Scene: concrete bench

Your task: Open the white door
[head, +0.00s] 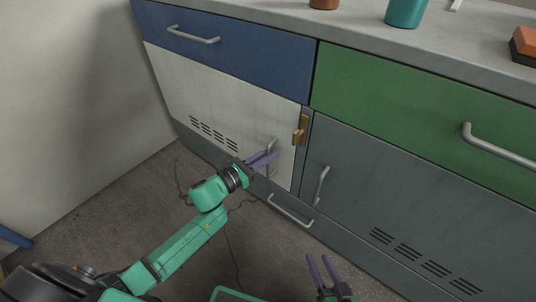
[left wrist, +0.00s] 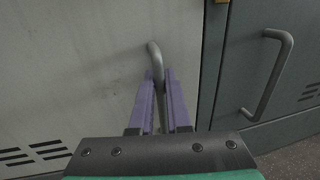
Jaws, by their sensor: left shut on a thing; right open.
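The white door (head: 215,98) is at the left of the cabinet in the head view, below a blue drawer, and looks closed. It also fills the left of the left wrist view (left wrist: 75,60). Its grey bar handle (left wrist: 154,52) is upright near the door's right edge. My left gripper (head: 272,155) is shut on this handle, its purple fingers on both sides of it; the fingers hide the handle's middle. A brass latch piece (head: 300,130) sits at the door's upper right edge. My right gripper (head: 322,270) is open and empty, low in front of the grey door.
A blue drawer (head: 235,48), a green drawer (head: 430,100) and a grey door (head: 400,190) with its own handle (head: 321,186) surround the white door. A low bar handle (head: 290,210) is below. A wall (head: 70,90) stands close at the left. The floor in front is partly free.

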